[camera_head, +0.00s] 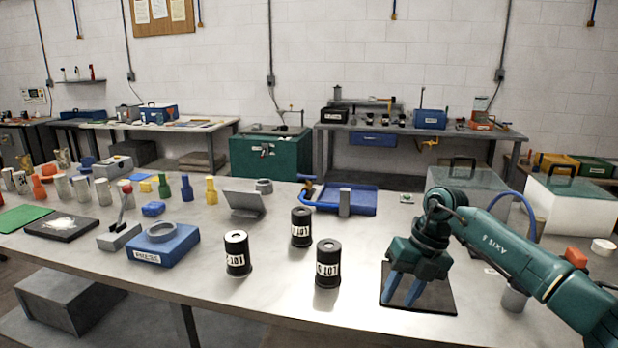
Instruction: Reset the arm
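My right arm (520,245) is teal and comes in from the right edge, bent down over the table. Its gripper (399,302) points downward with two blue fingers over a dark square mat (440,297). The fingertips are apart with nothing seen between them. I cannot tell whether they touch the mat. My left gripper is not in view.
Black labelled canisters (327,263), (237,253) and (301,227) stand upright left of the gripper. A blue block with a grey ring (163,244) is farther left. A blue tray (363,201) lies behind. The table front (275,290) is clear.

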